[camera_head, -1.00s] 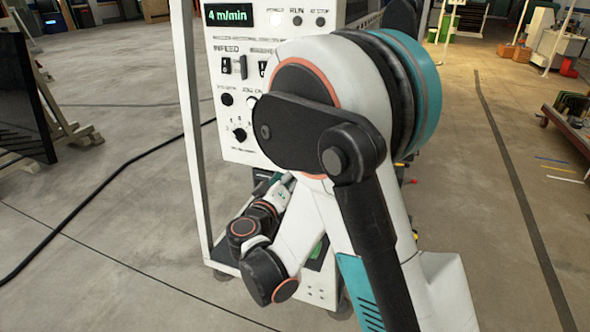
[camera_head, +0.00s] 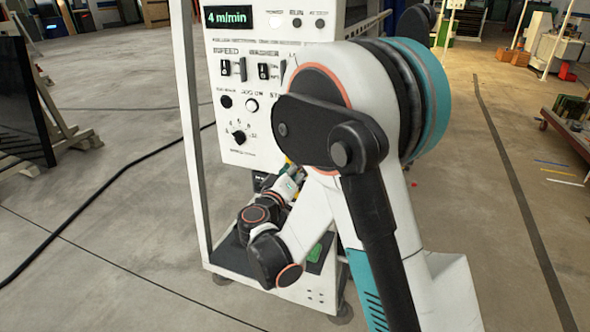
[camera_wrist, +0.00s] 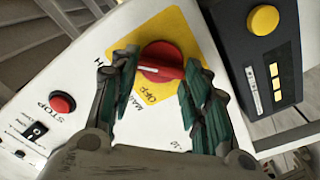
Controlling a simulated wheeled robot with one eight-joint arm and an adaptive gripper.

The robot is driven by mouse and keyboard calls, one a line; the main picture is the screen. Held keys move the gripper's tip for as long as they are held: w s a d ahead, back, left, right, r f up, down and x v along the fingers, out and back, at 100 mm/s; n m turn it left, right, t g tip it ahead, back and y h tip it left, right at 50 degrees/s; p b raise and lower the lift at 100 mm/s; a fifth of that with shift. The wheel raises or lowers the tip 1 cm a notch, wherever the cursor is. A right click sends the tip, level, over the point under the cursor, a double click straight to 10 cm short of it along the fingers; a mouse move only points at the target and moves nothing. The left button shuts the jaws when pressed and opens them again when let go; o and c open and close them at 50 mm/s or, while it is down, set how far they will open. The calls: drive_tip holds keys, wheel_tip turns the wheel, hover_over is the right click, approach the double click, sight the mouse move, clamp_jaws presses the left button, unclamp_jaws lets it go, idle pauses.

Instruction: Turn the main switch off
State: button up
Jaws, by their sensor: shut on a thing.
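The main switch is a red rotary knob (camera_wrist: 160,62) on a yellow square plate (camera_wrist: 165,28), seen in the wrist view. Its white mark lies roughly level across the picture. The word OFF stands on the plate just below the knob. My gripper (camera_wrist: 160,72) has its green-padded fingers on both sides of the knob, shut on it.
A red STOP button (camera_wrist: 62,104) and a small black rocker switch (camera_wrist: 35,130) are left of the knob. A black box with a yellow button (camera_wrist: 264,20) stands close on the right. The white control cabinet (camera_head: 236,145) carries a lit display reading 4 m/min (camera_head: 229,17).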

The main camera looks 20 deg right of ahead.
drive_tip(key=shift+n, duration=0.4)
drive_tip(key=n+b, duration=0.1)
drive_tip(key=n, duration=0.4)
drive_tip(key=n+b, duration=0.2)
drive_tip(key=n, duration=0.4)
drive_tip(key=n+b, duration=0.1)
drive_tip(key=n, duration=0.4)
drive_tip(key=shift+f+n, duration=0.4)
drive_tip(key=shift+n, duration=0.3)
drive_tip(key=o, duration=1.1)
drive_tip(key=shift+c, duration=0.2)
drive_tip(key=v, duration=1.2)
